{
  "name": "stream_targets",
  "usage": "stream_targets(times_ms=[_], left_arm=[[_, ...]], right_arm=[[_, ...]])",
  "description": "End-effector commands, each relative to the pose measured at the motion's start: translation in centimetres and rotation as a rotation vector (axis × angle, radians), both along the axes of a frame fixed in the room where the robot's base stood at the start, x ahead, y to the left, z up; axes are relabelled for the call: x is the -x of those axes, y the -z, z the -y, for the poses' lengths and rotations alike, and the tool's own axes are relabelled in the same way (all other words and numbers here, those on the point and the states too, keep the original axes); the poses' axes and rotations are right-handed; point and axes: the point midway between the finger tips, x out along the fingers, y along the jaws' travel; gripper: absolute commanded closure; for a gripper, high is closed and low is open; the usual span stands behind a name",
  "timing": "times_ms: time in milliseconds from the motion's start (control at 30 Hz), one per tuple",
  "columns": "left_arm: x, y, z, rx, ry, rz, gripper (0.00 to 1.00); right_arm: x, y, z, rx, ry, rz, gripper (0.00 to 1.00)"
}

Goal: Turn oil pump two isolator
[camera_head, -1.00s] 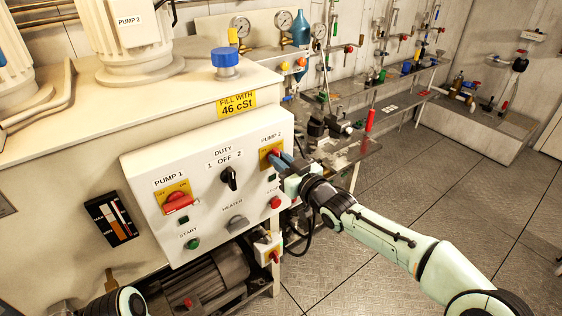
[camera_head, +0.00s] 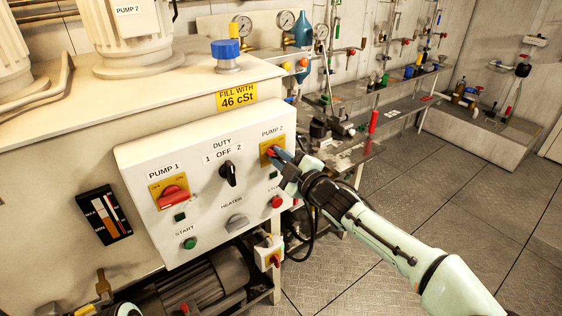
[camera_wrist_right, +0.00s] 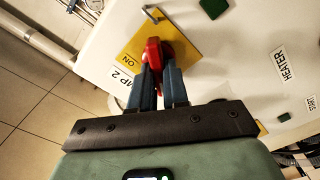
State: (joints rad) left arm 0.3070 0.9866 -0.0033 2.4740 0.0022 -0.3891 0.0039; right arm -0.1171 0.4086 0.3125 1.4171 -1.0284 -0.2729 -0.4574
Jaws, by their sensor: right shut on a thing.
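The pump 2 isolator is a red rotary handle on a yellow plate (camera_head: 266,154) at the upper right of the white control panel (camera_head: 143,212), under the PUMP 2 label. My right gripper (camera_head: 280,156) reaches it from the right and hides most of the handle in the head view. In the right wrist view, the gripper's blue fingers (camera_wrist_right: 160,88) are shut on the red handle (camera_wrist_right: 154,52), one on each side. The word ON shows on the plate beside it. My left gripper is not in view; only a bit of my left arm shows at the bottom edge.
The pump 1 isolator (camera_head: 173,194), the black duty switch (camera_head: 229,174), the heater knob (camera_head: 236,222) and the green start button (camera_head: 190,243) are on the same panel. A bench with valves and bottles stands behind. The floor at the right is clear.

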Motion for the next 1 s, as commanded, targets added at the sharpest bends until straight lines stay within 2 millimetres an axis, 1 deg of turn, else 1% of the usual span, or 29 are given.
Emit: stream_targets(times_ms=[100, 500, 700, 1000], left_arm=[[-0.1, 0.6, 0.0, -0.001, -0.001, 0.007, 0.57], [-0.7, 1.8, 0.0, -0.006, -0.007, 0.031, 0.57], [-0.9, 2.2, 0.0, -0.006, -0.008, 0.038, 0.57], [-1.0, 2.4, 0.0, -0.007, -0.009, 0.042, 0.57]], right_arm=[[0.1, 0.2, -0.1, 0.091, -0.001, 0.067, 1.0], [0.1, 0.4, -0.2, 0.365, -0.001, 0.267, 1.0], [0.1, 0.5, -0.1, 0.454, 0.0, 0.331, 1.0], [0.1, 0.5, -0.2, 0.518, -0.001, 0.377, 1.0]])
